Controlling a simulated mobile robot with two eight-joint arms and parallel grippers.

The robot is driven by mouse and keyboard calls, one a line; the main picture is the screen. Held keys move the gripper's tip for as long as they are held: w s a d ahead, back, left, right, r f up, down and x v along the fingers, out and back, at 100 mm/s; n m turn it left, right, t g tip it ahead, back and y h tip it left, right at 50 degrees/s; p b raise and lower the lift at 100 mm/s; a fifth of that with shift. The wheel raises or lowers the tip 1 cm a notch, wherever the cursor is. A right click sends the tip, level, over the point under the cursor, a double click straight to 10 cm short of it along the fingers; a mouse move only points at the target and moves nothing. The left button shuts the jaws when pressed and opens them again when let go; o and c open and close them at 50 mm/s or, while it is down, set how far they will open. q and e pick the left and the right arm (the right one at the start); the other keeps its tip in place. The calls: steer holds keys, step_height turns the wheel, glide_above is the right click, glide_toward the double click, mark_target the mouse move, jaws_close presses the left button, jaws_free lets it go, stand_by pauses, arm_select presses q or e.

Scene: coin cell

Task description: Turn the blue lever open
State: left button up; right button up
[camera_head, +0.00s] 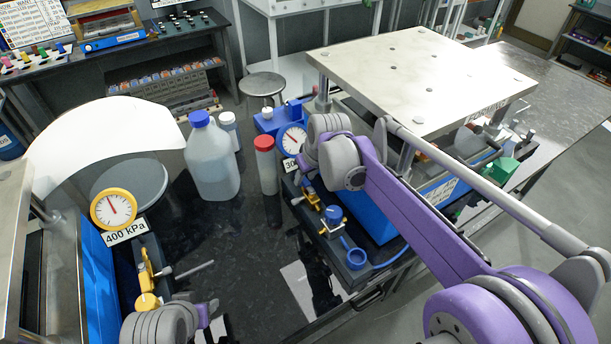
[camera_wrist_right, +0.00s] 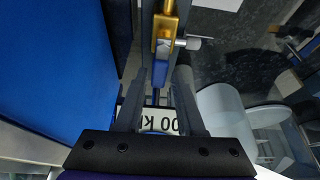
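The blue lever (camera_wrist_right: 160,74) shows in the right wrist view as a short blue bar below a brass valve body (camera_wrist_right: 165,30). My right gripper (camera_wrist_right: 161,82) is open, with one dark finger on each side of the lever. Gaps show between the fingers and the lever, and I cannot tell if either touches it. In the head view my right wrist hangs over the right bench beside the gauge (camera_head: 292,139) and hides its fingers and the lever there. My left arm enters at the bottom left; its gripper is not visible.
A silver handle (camera_wrist_right: 195,43) sticks out beside the valve. A red-capped bottle (camera_head: 266,165) and a blue-capped jug (camera_head: 211,160) stand left of my right wrist. A second gauge (camera_head: 113,209) marked 400 kPa stands at left.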

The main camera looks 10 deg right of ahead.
steer(key=v, duration=1)
steer(key=shift+s+r, duration=0.2)
steer(key=shift+r, duration=0.1)
steer(key=shift+f, duration=0.1)
